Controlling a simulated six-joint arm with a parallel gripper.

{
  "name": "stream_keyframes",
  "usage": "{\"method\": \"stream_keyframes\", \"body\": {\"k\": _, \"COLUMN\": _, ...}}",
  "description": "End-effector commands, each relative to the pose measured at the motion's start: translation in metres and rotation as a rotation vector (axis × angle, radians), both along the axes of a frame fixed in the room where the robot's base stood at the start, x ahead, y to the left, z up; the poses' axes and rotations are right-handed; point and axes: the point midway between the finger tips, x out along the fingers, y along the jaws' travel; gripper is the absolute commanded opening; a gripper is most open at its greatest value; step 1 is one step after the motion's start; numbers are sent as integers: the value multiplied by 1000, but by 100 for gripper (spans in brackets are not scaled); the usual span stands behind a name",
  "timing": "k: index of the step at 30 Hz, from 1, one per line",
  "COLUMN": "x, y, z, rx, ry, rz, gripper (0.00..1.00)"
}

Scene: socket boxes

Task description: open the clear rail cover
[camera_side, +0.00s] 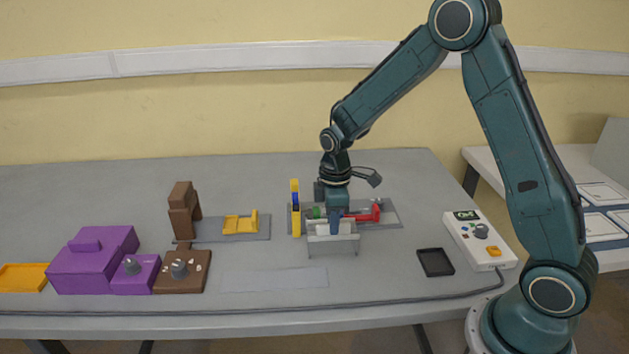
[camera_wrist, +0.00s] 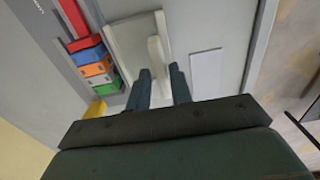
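The rail cover (camera_side: 332,246) is a pale, whitish panel at the front of the rail with coloured modules. In the wrist view the cover (camera_wrist: 128,42) is a pale plate with a raised upright bar (camera_wrist: 157,52), beside the modules. I cannot tell how far it is open. My gripper (camera_side: 335,230) points down just over the cover. In the wrist view my gripper's two dark fingers (camera_wrist: 160,72) are apart, with the near end of the bar at or between their tips. Contact is not clear. My gripper hides part of the cover in the side view.
A red part (camera_side: 370,214) is right of my gripper and a yellow and blue upright piece (camera_side: 295,208) left of it. A control box (camera_side: 480,240) and a black tray (camera_side: 435,262) lie to the right. Purple boxes (camera_side: 95,262) and a brown fixture (camera_side: 183,270) stand left.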

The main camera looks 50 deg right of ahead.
Motion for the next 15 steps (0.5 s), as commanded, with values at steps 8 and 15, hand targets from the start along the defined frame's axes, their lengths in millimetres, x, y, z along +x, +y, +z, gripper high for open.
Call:
{"method": "stream_keyframes", "body": {"k": 8, "x": -1, "y": 0, "z": 0, "rx": 0, "ry": 3, "rz": -1, "gripper": 35}}
{"method": "stream_keyframes", "body": {"k": 15, "x": -1, "y": 0, "z": 4, "rx": -1, "ry": 2, "rz": -1, "gripper": 35}}
